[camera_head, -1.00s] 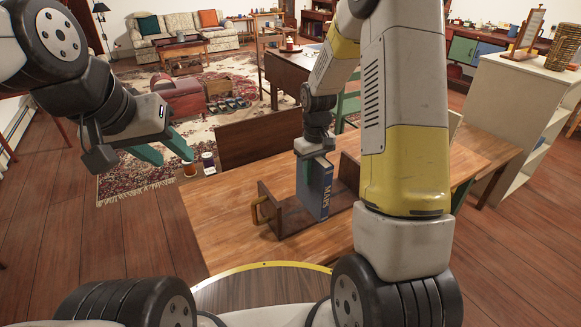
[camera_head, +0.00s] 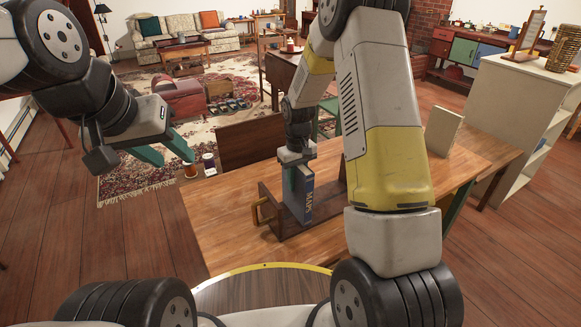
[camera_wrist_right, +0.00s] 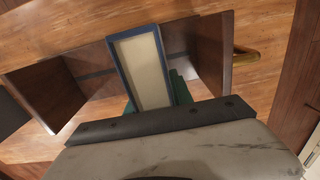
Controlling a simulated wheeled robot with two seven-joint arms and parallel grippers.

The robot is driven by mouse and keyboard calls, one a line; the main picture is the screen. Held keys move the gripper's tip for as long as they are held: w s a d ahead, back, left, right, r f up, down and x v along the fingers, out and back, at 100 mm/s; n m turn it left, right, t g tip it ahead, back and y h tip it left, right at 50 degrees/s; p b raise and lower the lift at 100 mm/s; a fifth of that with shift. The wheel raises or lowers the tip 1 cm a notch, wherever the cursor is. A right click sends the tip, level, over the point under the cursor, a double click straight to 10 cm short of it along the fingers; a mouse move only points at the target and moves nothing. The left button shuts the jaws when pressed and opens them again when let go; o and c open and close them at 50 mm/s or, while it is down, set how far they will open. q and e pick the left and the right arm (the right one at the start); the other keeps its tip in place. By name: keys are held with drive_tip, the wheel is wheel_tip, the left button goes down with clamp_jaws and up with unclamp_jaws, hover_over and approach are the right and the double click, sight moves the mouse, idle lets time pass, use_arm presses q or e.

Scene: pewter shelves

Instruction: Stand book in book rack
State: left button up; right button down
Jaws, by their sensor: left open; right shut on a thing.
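The book (camera_head: 302,196) is blue with MAPS on its spine and stands upright. My right gripper (camera_head: 291,176) is shut on its upper part from above. The brown wooden book rack (camera_head: 268,205) is on the table; its right part is hidden behind my right arm. In the right wrist view, the book (camera_wrist_right: 142,70) is between the rack's two end panels, nearer the right one (camera_wrist_right: 212,50). I cannot tell whether its bottom touches the rack base. My left gripper (camera_head: 170,153) is open and empty, left of the table.
The wooden table (camera_head: 225,235) is clear left of the rack. A beige panel (camera_head: 443,132) stands upright at right. A pale cabinet (camera_head: 510,105) is beyond.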

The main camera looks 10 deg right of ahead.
drive_tip(key=c, duration=1.1)
unclamp_jaws()
drive_tip(key=shift+f, duration=0.1)
wheel_tip(320, 180, up, 12)
drive_tip(key=shift+r, duration=0.1)
drive_tip(key=s+d+r+m+t+y, duration=0.1)
drive_tip(key=s+d+r+m+t, duration=0.15)
drive_tip(key=s+r, duration=1.05)
drive_tip(key=shift+s+r+m+t+y, duration=0.2)
drive_tip(key=shift+s+r+t, duration=0.45)
drive_tip(key=shift+s, duration=1.35)
drive_tip(key=shift+s+r+m+t+y, duration=0.25)
drive_tip(key=shift+s+r+t, duration=0.45)
drive_tip(key=shift+s, duration=1.35)
drive_tip(key=shift+s+r+m+t+y, duration=0.2)
drive_tip(key=shift+s+r+t, duration=0.45)
drive_tip(key=shift+s, duration=1.35)
